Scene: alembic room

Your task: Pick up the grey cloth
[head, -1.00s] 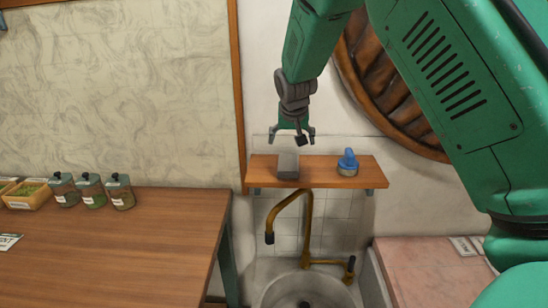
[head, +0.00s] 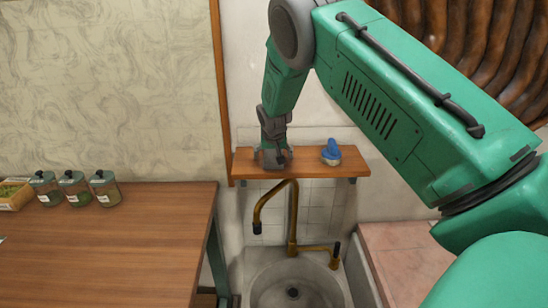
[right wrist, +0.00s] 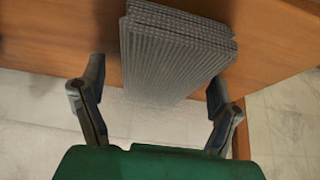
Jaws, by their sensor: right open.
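The grey cloth (right wrist: 178,48) is a folded, ribbed stack on the wooden shelf (head: 305,168). In the right wrist view it lies between the two spread fingers of my right gripper (right wrist: 157,76), with gaps on both sides. In the head view my right gripper (head: 273,160) is down at the left part of the shelf and largely hides the cloth. The right gripper is open. My left gripper does not show.
A blue-topped object (head: 331,153) stands on the shelf to the right of my gripper. A brass tap (head: 293,215) and a basin (head: 293,290) are below. A wooden table (head: 110,240) with several jars is at the left.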

